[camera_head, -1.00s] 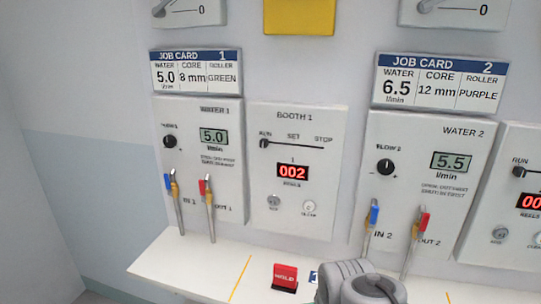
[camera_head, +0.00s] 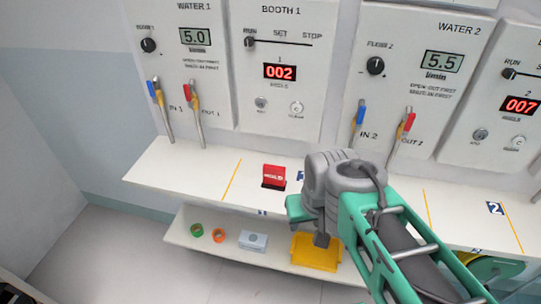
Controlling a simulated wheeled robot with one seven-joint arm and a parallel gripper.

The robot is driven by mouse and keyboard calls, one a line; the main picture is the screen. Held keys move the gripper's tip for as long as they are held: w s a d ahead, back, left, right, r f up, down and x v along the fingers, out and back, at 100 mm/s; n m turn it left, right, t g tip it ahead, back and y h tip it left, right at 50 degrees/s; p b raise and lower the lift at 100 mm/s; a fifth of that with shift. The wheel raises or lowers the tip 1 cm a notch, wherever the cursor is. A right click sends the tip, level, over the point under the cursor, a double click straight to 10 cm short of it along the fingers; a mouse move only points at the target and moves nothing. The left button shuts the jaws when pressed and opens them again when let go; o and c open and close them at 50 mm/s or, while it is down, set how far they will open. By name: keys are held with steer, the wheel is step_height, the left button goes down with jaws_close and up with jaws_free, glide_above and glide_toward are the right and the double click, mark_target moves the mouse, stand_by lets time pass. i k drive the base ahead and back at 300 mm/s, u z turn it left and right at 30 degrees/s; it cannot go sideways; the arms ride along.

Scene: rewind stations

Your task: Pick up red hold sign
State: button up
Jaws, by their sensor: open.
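The red hold sign (camera_head: 274,174) stands on the white upper shelf in front of the Booth 1 panel, on a dark base. It is upright or slightly tilted back, with white lettering on its face. My gripper (camera_head: 321,240) is to the right of the sign and nearer to me, pointing down past the shelf's front edge. It is open and apart from the sign. My grey and green arm hides much of it, and its fingers are hard to make out.
The upper shelf (camera_head: 190,168) has a yellow line left of the sign and free room there. Pipes with blue and red handles (camera_head: 403,130) rise behind it. The lower shelf (camera_head: 190,238) holds green and orange rings, a grey box (camera_head: 253,241) and a yellow tray (camera_head: 315,254).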

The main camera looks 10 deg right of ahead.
mark_target(274, 177)
steer(key=u, duration=0.5)
steer(key=k, duration=0.4)
steer(key=u, duration=1.5)
steer(key=i, duration=0.5)
steer(key=z, duration=0.05)
